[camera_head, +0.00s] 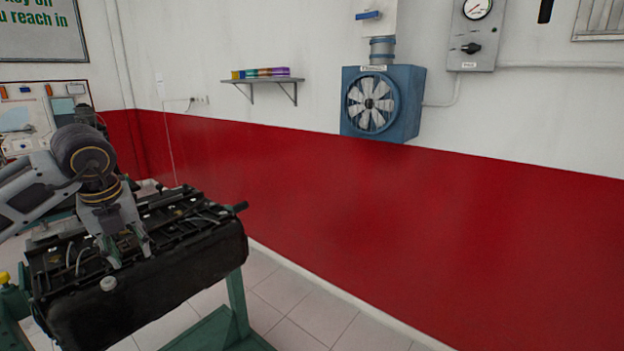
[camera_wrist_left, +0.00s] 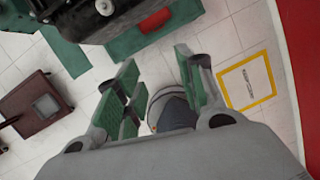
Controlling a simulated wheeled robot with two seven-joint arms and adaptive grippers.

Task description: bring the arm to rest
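My left gripper (camera_head: 127,250) comes in from the left, pointing down in front of or over the black engine (camera_head: 165,290) in the head view. In the left wrist view, the two green-padded fingers of the left gripper (camera_wrist_left: 160,75) stand apart with nothing held between them. The floor and a dark grey rounded shape show beyond them. The engine's dark underside shows at the top left of that view. Whether the fingers touch the engine cannot be told from the head view. My right gripper is in neither view.
The engine sits on a green stand (camera_head: 237,300). A blue wall fan (camera_head: 383,103) and a shelf (camera_head: 262,80) are on the wall behind. A brown box-like unit (camera_wrist_left: 35,105) and a yellow floor square (camera_wrist_left: 245,82) show in the wrist view. Floor right of the stand is clear.

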